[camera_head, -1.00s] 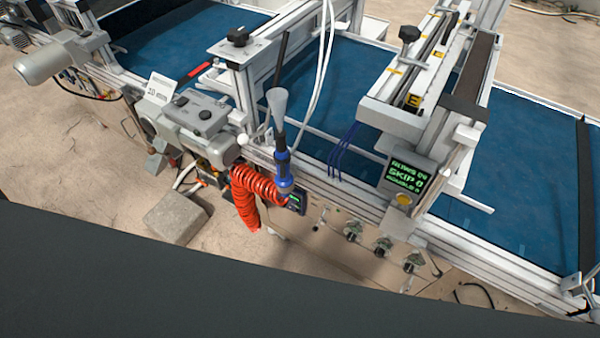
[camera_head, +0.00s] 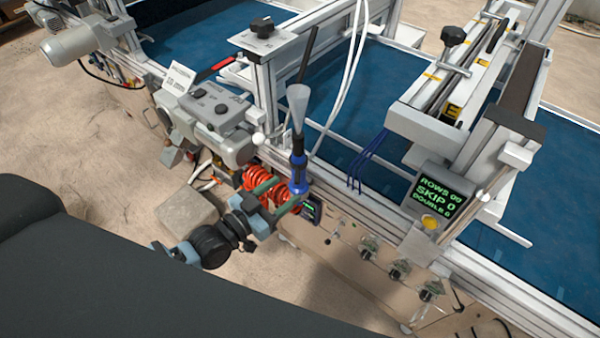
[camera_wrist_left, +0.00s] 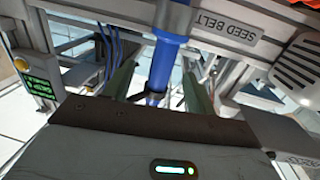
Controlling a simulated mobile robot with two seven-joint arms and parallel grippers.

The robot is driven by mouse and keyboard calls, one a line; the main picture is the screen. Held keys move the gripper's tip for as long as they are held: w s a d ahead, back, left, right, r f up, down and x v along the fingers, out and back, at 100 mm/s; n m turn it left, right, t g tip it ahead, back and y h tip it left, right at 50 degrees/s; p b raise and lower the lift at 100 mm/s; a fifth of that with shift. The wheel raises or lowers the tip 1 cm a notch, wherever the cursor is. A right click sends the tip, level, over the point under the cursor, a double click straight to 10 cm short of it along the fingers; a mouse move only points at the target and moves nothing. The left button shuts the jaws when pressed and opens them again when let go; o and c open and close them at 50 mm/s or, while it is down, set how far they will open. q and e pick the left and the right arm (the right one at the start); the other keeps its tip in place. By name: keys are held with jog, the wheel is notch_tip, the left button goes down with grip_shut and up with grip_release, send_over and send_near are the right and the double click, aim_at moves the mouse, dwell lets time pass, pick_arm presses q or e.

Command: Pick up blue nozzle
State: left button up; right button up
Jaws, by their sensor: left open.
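The blue nozzle (camera_head: 298,170) stands upright at the front side of the machine, with a grey cone on top and a dark band at its neck. My left gripper (camera_head: 288,190) is open, its two green fingers reaching toward the nozzle's lower part. In the left wrist view the blue nozzle (camera_wrist_left: 172,52) shows between the fingers of the left gripper (camera_wrist_left: 160,70), with room on both sides. I cannot tell whether either finger touches it. My right gripper is not in view.
A coiled red hose (camera_head: 258,178) hangs behind the left gripper. A grey motor unit (camera_head: 216,112) is to the left, and a display box (camera_head: 440,196) to the right. Metal rails (camera_head: 350,213) and valves line the machine's front. White tubes rise behind the nozzle.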

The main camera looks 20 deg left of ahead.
aim_at(304, 168)
pick_arm(q)
jog(key=shift+w+a+r, duration=0.15)
jog(key=shift+w+r, duration=0.15)
jog(key=shift+w, duration=0.1)
jog(key=shift+w+r, duration=0.1)
jog(key=shift+w, duration=0.1)
jog(key=shift+r+x, duration=0.15)
jog(key=shift+x, duration=1.75)
jog(key=shift+r+x, duration=0.15)
jog(key=shift+x, duration=1.7)
jog(key=shift+r, duration=0.1)
jog(key=c, duration=1.2)
